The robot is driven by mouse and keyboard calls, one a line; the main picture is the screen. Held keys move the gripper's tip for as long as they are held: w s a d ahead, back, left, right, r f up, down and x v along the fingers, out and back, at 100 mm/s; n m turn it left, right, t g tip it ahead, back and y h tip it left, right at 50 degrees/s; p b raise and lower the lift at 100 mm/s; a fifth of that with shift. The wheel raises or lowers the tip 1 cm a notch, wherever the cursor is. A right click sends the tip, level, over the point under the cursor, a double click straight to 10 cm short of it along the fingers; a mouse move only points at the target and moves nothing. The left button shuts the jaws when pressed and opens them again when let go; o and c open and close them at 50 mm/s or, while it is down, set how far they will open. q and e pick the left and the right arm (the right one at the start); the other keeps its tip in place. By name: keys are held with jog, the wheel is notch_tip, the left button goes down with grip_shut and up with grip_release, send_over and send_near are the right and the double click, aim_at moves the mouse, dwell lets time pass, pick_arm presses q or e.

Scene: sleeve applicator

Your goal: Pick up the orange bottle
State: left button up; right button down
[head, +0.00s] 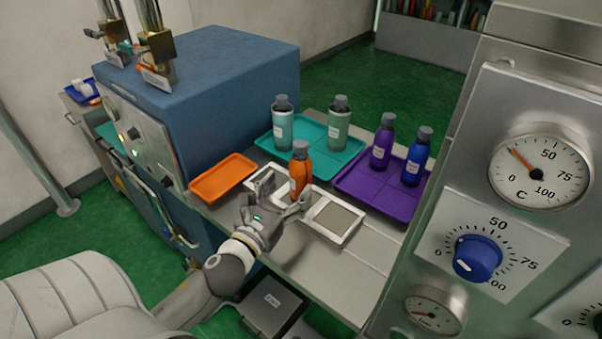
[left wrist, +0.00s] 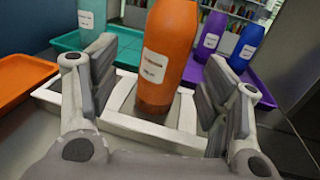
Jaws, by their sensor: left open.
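The orange bottle (head: 300,172) has a grey cap and a white label. It stands upright in the white tray (head: 325,236) with square recesses. My left gripper (head: 283,195) is open at the bottle's near side. In the left wrist view the orange bottle (left wrist: 166,55) stands between the two spread fingers of my left gripper (left wrist: 158,85), with a gap on each side. Its top is cut off by the upper edge there. My right gripper is not in view.
Teal bottle (head: 282,125) and green bottle (head: 339,124) stand on a teal tray (head: 350,151). Purple bottle (head: 383,143) and blue bottle (head: 418,158) stand on a purple tray (head: 372,205). An empty orange tray (head: 222,177) lies left. A blue machine (head: 225,85) and a gauge panel (head: 500,190) flank the table.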

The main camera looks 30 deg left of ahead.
aim_at(295, 180)
pick_arm(q)
jog(key=shift+w+r, duration=0.1)
jog(key=shift+w, duration=0.35)
jog(key=w, duration=0.1)
jog(key=w+p, duration=0.1)
jog(key=w, duration=0.2)
jog(key=shift+r+p, duration=0.3)
jog(key=shift+w+f, duration=0.1)
jog(key=shift+w, duration=0.35)
jog(key=shift+s, duration=0.1)
jog(key=shift+c, duration=0.6)
jog(key=c, duration=1.3)
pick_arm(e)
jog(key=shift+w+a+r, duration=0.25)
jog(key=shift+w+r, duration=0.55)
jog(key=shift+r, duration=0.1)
pick_arm(q)
jog(key=shift+r, duration=0.2)
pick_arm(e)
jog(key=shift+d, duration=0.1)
